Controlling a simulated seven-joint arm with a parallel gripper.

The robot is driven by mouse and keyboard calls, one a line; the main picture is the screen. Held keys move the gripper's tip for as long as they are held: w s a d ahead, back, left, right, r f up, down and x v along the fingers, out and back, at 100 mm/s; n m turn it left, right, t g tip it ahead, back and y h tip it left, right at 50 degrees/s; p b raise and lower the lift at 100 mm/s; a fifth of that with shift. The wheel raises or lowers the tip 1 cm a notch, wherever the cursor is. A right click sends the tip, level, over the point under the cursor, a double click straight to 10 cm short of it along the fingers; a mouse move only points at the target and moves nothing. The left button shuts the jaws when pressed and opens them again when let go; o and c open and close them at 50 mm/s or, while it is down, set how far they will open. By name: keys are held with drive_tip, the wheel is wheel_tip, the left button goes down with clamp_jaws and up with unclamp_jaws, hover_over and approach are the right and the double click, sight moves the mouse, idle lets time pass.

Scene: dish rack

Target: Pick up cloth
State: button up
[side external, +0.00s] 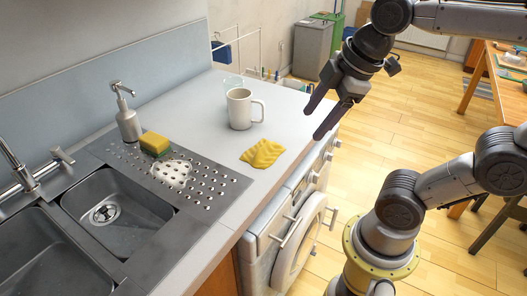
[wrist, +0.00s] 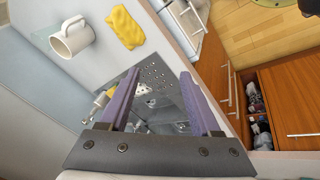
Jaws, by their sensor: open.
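The cloth (side external: 263,153) is yellow and crumpled and lies on the light countertop near its front edge. It also shows in the wrist view (wrist: 126,27), at the top left, beyond my fingers. My gripper (side external: 318,119) is open and empty in the side view. It is in the air above and to the right of the cloth, apart from it. In the wrist view the two fingers of my gripper (wrist: 158,92) stand apart with nothing between them.
A white mug (side external: 240,108) stands just behind the cloth. A yellow-green sponge (side external: 155,144) and a soap dispenser (side external: 126,115) are by the perforated drainboard (side external: 215,180) at left, next to the sink (side external: 120,210). A washing machine (side external: 290,232) is below the counter.

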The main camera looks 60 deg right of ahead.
drive_tip(key=w+d+r+n+g, duration=0.1)
drive_tip(key=w+r+n, duration=0.1)
drive_tip(key=w+n, duration=0.25)
drive_tip(key=n+g, duration=0.3)
drive_tip(key=g, duration=0.1)
hover_over(264, 144)
wheel_tip(264, 144, down, 7)
wheel_tip(264, 144, down, 14)
drive_tip(key=shift+a+r, duration=0.1)
drive_tip(key=shift+r, duration=0.15)
clamp_jaws()
